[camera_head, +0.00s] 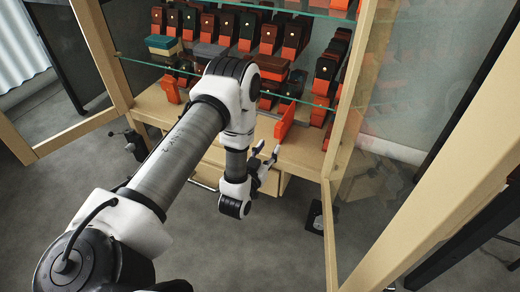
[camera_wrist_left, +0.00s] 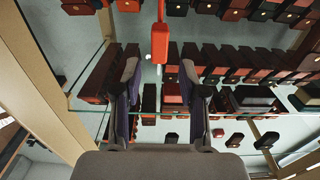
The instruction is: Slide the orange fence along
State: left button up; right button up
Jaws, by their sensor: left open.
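An upright orange plate (camera_head: 285,122), which looks like the orange fence, stands near the front edge of the wooden cabinet's lower board. It also shows in the left wrist view (camera_wrist_left: 160,42), narrow and nearly edge-on, in line with the gap between my fingers. My left gripper (camera_head: 267,153) is open and empty, just in front of and below the plate in the head view, with a gap between them. The open fingers also show in the left wrist view (camera_wrist_left: 159,70). Another small orange plate (camera_head: 171,90) stands farther left on the board. My right gripper is not in view.
Wooden door frames (camera_head: 75,132) stand open at left and right. A drawer (camera_head: 275,182) lies below the board.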

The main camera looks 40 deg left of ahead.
aim_at(277, 134)
pick_arm(q)
jog(key=b+x, duration=0.3)
jog(key=x, duration=0.5)
jog(key=shift+d, duration=0.1)
jog(key=shift+s+r, duration=0.1)
jog(key=shift+s, duration=0.05)
grip_shut()
jog(key=shift+s+a+r+p, duration=0.15)
jog(key=shift+a+p, duration=0.2)
jog(key=shift+a, duration=0.2)
jog(key=shift+s+a+p, duration=0.25)
jog(key=shift+a+p, duration=0.2)
jog(key=shift+a, duration=0.6)
jog(key=shift+s+a+p, duration=0.2)
jog(key=shift+a+p, duration=0.2)
jog(key=shift+a, duration=0.65)
jog(key=shift+s+a+p, duration=0.25)
jog(key=shift+a+p, duration=0.2)
jog(key=shift+a, duration=0.6)
jog(key=shift+s+a+p, duration=0.25)
jog(key=shift+a+p, duration=0.05)
jog(key=shift+a, duration=0.7)
jog(key=shift+s+a+p, duration=0.25)
jog(key=shift+a+p, duration=0.1)
jog(key=shift+a, duration=0.7)
jog(key=shift+s+a+p, duration=0.25)
jog(key=shift+a+p, duration=0.05)
jog(key=shift+a, duration=0.7)
jog(key=shift+o, duration=1.2)
grip_release()
